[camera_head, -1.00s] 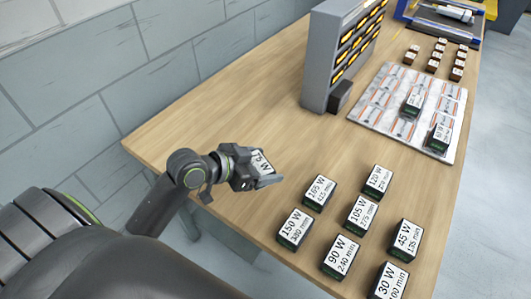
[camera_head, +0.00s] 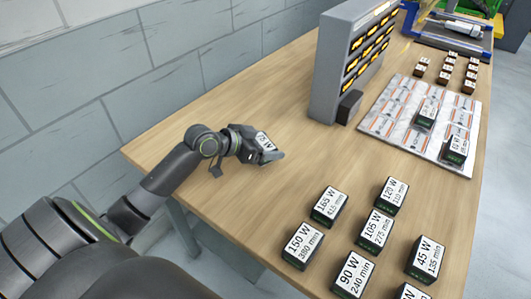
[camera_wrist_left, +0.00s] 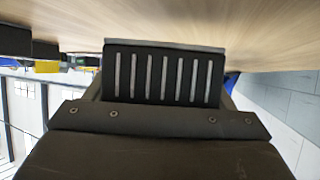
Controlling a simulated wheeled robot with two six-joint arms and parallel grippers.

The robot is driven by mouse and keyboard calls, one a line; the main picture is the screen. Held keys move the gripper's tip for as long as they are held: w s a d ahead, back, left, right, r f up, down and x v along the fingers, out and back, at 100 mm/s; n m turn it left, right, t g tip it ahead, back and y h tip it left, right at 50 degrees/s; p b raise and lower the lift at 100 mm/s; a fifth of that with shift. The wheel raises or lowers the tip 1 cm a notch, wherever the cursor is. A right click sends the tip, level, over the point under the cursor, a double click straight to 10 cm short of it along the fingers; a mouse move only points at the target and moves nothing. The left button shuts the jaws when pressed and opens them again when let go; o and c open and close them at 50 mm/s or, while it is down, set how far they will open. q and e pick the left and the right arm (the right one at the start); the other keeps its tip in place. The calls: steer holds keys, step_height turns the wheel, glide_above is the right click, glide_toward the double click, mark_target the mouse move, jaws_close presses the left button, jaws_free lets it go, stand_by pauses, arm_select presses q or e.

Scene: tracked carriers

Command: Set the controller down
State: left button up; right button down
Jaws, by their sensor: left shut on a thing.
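The controller (camera_head: 265,142) is a small block with a white top label that reads 75 W. My left gripper (camera_head: 258,150) is shut on it and holds it over the bare left part of the wooden table. I cannot tell from the head view whether it touches the table. In the left wrist view a dark ribbed face (camera_wrist_left: 165,75) fills the middle, close to the camera, with the wooden surface beyond it. My right gripper is not in view.
Several labelled controllers (camera_head: 329,205) stand at the front of the wooden table (camera_head: 215,115). A grey rack (camera_head: 335,75) with orange-lit slots stands behind. A patterned mat (camera_head: 385,123) bears two more controllers. Small brown blocks (camera_head: 443,78) lie beyond. The table around my gripper is clear.

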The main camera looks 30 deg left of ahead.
arm_select(q)
step_height(320, 180, down, 3)
steer(key=shift+r, duration=0.2)
steer(key=shift+f, duration=0.15)
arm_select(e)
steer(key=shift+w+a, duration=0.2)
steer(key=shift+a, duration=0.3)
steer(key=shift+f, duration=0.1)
arm_select(q)
steer(key=o, duration=0.8)
steer(key=shift+f, duration=0.2)
steer(key=shift+c, duration=0.2)
steer(key=o, duration=0.4)
steer(key=shift+o, duration=0.2)
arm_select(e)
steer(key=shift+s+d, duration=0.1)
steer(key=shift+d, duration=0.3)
arm_select(q)
steer(key=shift+r, duration=0.1)
